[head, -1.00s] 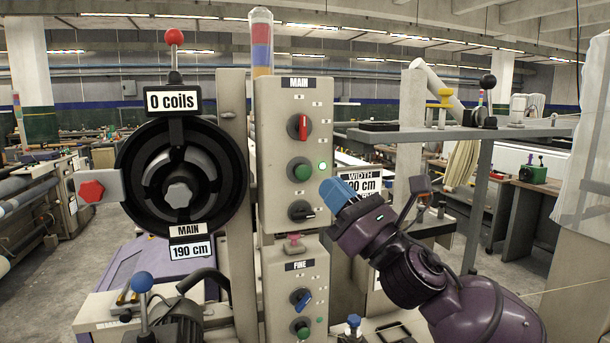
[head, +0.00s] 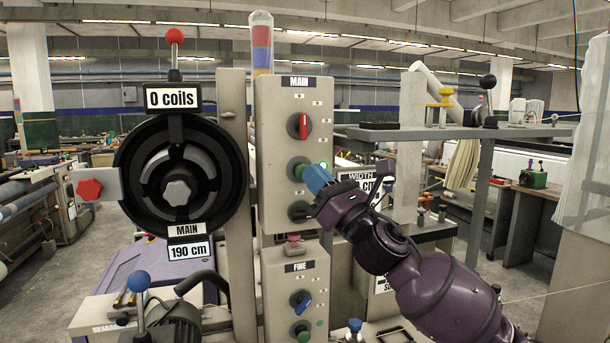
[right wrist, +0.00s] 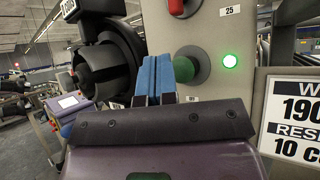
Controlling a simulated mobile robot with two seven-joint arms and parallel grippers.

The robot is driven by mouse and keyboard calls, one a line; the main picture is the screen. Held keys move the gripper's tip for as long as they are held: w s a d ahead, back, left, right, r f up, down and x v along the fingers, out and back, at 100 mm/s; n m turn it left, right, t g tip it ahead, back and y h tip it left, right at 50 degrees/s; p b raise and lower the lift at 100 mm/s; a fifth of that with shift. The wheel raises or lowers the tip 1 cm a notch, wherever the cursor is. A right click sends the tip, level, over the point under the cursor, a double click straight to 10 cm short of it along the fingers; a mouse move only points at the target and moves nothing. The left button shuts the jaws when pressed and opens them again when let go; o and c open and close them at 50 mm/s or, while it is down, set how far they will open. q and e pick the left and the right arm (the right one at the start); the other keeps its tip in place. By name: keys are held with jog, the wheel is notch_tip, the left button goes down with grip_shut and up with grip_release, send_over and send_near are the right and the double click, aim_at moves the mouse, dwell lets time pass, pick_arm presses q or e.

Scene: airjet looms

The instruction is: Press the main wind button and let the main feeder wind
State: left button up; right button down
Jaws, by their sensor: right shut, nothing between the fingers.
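The main panel (head: 285,105) stands upright in the middle of the head view, with a green button (right wrist: 185,69) and a lit green lamp (right wrist: 230,61) beside it. My right gripper (head: 312,176) is shut and empty, its blue fingertips in front of the panel at the green button, which they partly cover in the head view. In the right wrist view the fingers (right wrist: 152,78) overlap the button's left edge; I cannot tell whether they touch it. The main feeder (head: 180,180), a black wheel, is left of the panel under a "0 coils" sign (head: 173,98). My left gripper is not in view.
A red knob (head: 304,126) sits above the green button and a black knob (head: 300,212) below it. The fine panel (head: 296,290) is underneath. A width sign (right wrist: 300,110) stands close on the right. A grey shelf (head: 460,133) is further right.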

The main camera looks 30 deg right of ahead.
dwell(1.0)
dwell(0.8)
jog(key=shift+w, duration=0.2)
jog(key=shift+w+d, duration=0.1)
jog(key=shift+w, duration=0.1)
dwell(0.5)
